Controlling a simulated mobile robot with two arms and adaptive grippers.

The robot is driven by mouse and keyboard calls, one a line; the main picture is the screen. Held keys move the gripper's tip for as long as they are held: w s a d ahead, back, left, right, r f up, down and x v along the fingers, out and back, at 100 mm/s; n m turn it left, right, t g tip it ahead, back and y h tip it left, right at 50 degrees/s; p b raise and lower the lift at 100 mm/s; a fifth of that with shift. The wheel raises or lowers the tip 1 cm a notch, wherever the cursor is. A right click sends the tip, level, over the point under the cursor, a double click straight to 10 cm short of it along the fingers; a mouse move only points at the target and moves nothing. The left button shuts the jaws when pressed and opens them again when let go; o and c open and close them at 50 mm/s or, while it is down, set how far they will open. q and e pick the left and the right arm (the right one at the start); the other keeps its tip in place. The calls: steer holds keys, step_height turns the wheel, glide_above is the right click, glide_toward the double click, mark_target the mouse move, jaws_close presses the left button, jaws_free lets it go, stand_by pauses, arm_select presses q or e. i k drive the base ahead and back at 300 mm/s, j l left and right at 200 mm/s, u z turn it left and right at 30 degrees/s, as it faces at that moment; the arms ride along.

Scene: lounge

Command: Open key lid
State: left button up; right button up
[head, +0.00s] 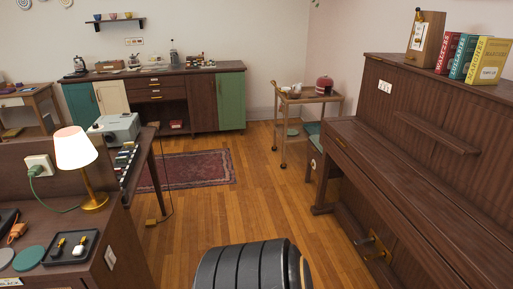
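The upright piano (440,115) stands along the right side of the head view, in dark brown wood. Its key lid (392,168) is a long dark wooden surface running from the middle right down to the lower right corner. The lid looks shut, as no keys show. The near end of the lid is cut off by the frame. Neither of my grippers is in view.
A black ribbed rounded object (250,267) fills the bottom middle; I cannot tell what it is. Books (464,57) and a wooden box (426,38) stand on the piano. A desk with a lamp (77,150) is at left. Wooden floor (270,205) between is clear.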

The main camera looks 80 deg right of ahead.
mark_target(483, 261)
steer(key=z, duration=3.85)
steer(key=i+j, duration=0.45)
steer(key=i+l+z, duration=0.05)
steer(key=i, duration=0.05)
